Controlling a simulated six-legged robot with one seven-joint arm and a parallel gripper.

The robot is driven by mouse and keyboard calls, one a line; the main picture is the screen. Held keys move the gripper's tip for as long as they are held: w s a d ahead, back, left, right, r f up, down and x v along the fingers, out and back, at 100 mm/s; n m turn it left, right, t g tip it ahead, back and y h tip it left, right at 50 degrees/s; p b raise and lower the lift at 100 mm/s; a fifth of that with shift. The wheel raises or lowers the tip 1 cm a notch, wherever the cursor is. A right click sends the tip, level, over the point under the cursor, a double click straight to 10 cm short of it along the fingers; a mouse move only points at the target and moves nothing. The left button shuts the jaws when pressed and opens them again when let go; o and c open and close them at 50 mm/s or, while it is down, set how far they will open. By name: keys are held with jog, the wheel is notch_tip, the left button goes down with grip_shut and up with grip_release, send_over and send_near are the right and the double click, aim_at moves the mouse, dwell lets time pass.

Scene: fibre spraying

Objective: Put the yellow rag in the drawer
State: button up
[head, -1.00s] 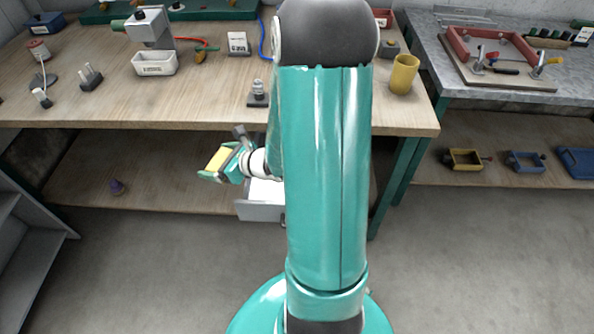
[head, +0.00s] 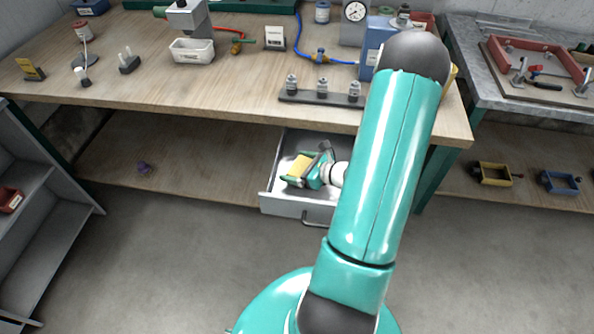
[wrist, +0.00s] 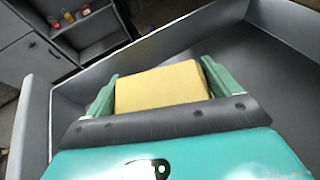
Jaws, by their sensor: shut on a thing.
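The yellow rag (head: 300,165) shows as a small yellow block between the fingers of my gripper (head: 295,174). The wrist view shows the rag (wrist: 160,86) held between the two green fingers of my gripper (wrist: 160,88). The open drawer (head: 286,205) sits under the workbench, pulled out, with a handle on its front. My gripper and the rag are over the drawer's inside, within its walls as seen from the head. The wrist view shows the grey drawer wall (wrist: 150,47) beyond the rag. I cannot tell whether the rag touches the drawer floor.
The workbench top (head: 230,95) overhangs the drawer's back. A rail with several metal fittings (head: 321,95) lies near its front edge. Grey shelving (head: 40,200) stands at far left. The floor before the drawer is clear.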

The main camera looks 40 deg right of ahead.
jog(key=shift+f, duration=1.05)
jog(key=shift+f, duration=0.1)
jog(key=o, duration=0.7)
jog(key=shift+f, duration=0.1)
jog(key=shift+o, duration=0.2)
jog(key=v, duration=0.7)
jog(key=shift+s+r, duration=0.2)
jog(key=shift+r, duration=0.15)
